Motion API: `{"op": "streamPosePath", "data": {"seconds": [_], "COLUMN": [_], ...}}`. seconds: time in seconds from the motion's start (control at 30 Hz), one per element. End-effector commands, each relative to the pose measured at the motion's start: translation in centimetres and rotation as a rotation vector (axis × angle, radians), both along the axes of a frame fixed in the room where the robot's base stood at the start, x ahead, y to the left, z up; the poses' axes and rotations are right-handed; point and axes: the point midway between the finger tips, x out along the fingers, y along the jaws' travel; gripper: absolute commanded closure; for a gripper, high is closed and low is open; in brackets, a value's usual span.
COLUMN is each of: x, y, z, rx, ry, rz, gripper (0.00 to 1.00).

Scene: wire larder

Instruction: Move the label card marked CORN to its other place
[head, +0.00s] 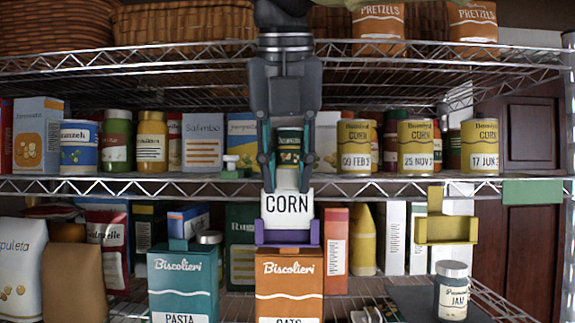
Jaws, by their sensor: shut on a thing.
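The white label card marked CORN (287,204) is upright in the middle of the head view. My gripper (287,183) points down from above and is shut on the card's narrower top part. The card's lower edge is at the purple holder (287,238), whose side arms show on both sides of it. I cannot tell whether the card is seated in the holder or just in front of it. A yellow holder (446,232) with no card in it hangs to the right, below the middle shelf edge.
Several yellow corn cans (415,147) stand on the middle shelf at right. A green holder or plate (533,191) is on the shelf's wire edge (390,187). Orange (290,280) and teal Biscolieri boxes (183,285) stand below. A jam jar (452,290) is at lower right.

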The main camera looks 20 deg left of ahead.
Motion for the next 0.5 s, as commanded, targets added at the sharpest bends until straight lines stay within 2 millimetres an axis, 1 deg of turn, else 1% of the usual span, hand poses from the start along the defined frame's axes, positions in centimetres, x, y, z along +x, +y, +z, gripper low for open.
{"op": "streamPosePath", "data": {"seconds": [0.5], "x": [0.0], "y": [-0.01], "z": [-1.03], "rx": [0.0], "ry": [0.0], "rz": [0.0], "gripper": [0.95]}}
